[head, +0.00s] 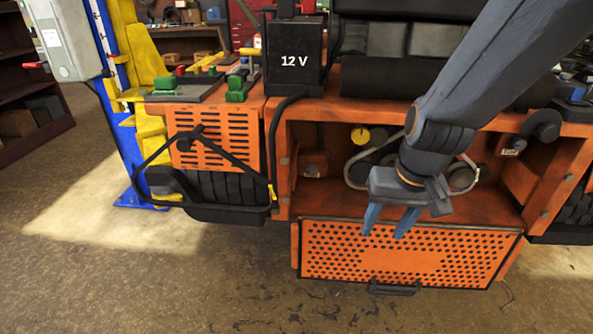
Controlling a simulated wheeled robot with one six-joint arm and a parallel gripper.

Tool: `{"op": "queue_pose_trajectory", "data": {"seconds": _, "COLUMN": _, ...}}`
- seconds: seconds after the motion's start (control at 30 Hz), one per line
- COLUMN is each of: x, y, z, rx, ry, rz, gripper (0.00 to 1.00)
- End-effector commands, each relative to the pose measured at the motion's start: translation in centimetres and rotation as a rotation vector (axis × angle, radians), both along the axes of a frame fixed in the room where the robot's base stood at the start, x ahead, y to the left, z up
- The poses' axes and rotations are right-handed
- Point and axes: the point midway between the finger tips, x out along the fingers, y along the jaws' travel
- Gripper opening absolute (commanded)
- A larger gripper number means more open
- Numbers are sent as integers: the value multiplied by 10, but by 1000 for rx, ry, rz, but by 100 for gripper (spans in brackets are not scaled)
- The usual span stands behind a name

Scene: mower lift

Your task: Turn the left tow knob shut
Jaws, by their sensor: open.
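My gripper (385,232) points down in front of the open orange bay of the mower (435,206). Its two blue fingers are apart with nothing between them. Inside the bay on the left wall is a small orange block with a dark round knob (312,170); it looks like the left tow knob, but it is too small to tell its turn. My gripper is to the right of it and lower in the picture, not touching it. On the right of the bay is a small white label (510,146), its lettering hard to read. My arm and wrist hide part of the bay's middle.
A perforated orange flap (400,255) with a black handle (393,288) hangs open below the bay. A pulley and belt (360,160) with a yellow cap (361,135) sit inside. A 12 V battery box (294,60) and a black tubular frame (150,165) are left. Floor in front is clear.

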Motion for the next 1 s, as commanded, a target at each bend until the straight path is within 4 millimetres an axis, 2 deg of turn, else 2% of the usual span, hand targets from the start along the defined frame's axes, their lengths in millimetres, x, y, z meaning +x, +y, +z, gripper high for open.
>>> {"op": "queue_pose_trajectory", "data": {"seconds": 0.03, "x": 35, "y": 26, "z": -9, "rx": 30, "ry": -81, "rz": 16, "gripper": 46}}
{"op": "queue_pose_trajectory", "data": {"seconds": 0.1, "x": 81, "y": 59, "z": -9, "rx": 66, "ry": -204, "rz": 21, "gripper": 46}}
{"op": "queue_pose_trajectory", "data": {"seconds": 0.2, "x": 137, "y": 98, "z": -4, "rx": 94, "ry": -362, "rz": 12, "gripper": 46}}
{"op": "queue_pose_trajectory", "data": {"seconds": 0.3, "x": 174, "y": 125, "z": 3, "rx": 101, "ry": -481, "rz": -11, "gripper": 46}}
{"op": "queue_pose_trajectory", "data": {"seconds": 0.4, "x": 196, "y": 139, "z": 8, "rx": 93, "ry": -552, "rz": -32, "gripper": 46}}
{"op": "queue_pose_trajectory", "data": {"seconds": 0.57, "x": 212, "y": 145, "z": 7, "rx": 86, "ry": -590, "rz": -51, "gripper": 46}}
{"op": "queue_pose_trajectory", "data": {"seconds": 1.0, "x": 255, "y": 151, "z": -36, "rx": 86, "ry": -589, "rz": -56, "gripper": 46}}
